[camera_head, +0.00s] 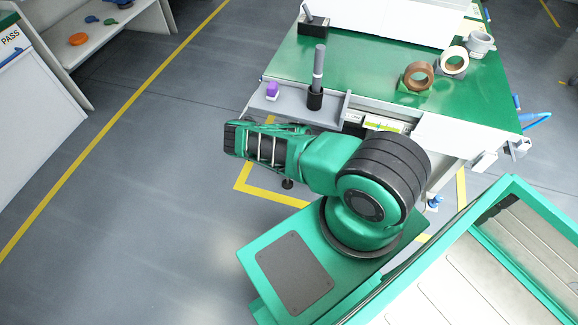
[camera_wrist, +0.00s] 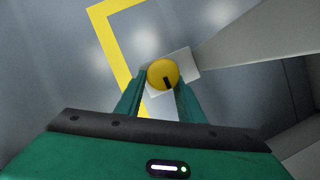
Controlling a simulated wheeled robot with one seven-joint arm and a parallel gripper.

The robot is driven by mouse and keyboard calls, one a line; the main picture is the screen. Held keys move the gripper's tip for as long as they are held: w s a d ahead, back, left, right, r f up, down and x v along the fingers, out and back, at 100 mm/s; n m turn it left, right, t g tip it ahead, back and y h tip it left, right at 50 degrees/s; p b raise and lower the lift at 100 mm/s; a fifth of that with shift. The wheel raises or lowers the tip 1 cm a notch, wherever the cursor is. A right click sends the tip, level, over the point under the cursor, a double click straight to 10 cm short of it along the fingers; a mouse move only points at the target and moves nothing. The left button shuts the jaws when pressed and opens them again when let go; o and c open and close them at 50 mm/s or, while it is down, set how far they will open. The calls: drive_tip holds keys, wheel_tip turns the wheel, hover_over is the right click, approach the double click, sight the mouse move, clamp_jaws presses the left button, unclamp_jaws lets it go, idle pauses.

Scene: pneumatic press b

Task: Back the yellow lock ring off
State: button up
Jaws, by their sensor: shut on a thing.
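The yellow lock ring (camera_wrist: 163,72) shows in the wrist view as a round yellow disc with a short dark mark on its lower right. It sits in front of a small pale block (camera_wrist: 190,61). My gripper (camera_wrist: 162,82) has its two green fingers on either side of the ring, shut on it. In the head view my arm reaches out to the left, beside the bench's front edge. The ring and my fingertips cannot be made out there.
A pale grey beam (camera_wrist: 250,45) runs to the upper right of the ring. Floor to the left is open.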

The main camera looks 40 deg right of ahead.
idle(0.5)
drive_tip(key=o, duration=1.1)
